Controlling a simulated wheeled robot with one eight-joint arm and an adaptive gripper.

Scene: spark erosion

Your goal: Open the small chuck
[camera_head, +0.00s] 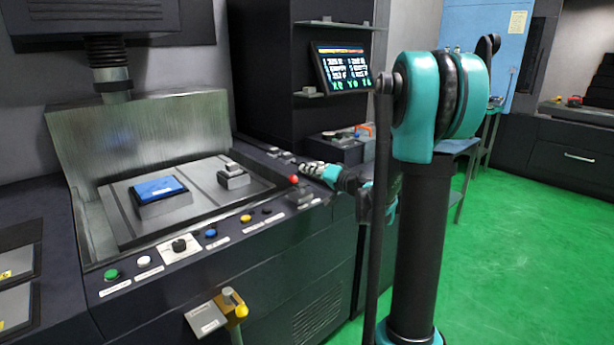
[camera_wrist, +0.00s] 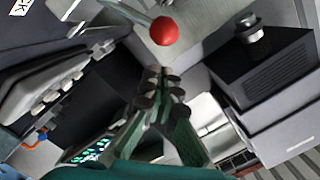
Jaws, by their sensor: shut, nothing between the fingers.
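A small grey block with a lighter top, likely the small chuck (camera_head: 232,177), sits on the right part of the machine's work plate. A red ball knob (camera_head: 293,179) stands at the right end of the control ledge; in the wrist view the red ball (camera_wrist: 164,31) is on a thin rod, just beyond my fingertips. Whether this knob belongs to the chuck cannot be told. My gripper (camera_head: 308,167) is just right of the red knob in the head view. In the wrist view my gripper (camera_wrist: 160,82) is shut and empty, with a visible gap to the ball.
A blue-topped block (camera_head: 160,188) sits on the plate's left part. Several coloured buttons line the ledge. A yellow-knobbed lever (camera_head: 241,310) stands out at the front. A dark box with a silver knob (camera_wrist: 270,60) is right of the fingers. A lit screen (camera_head: 342,67) stands behind.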

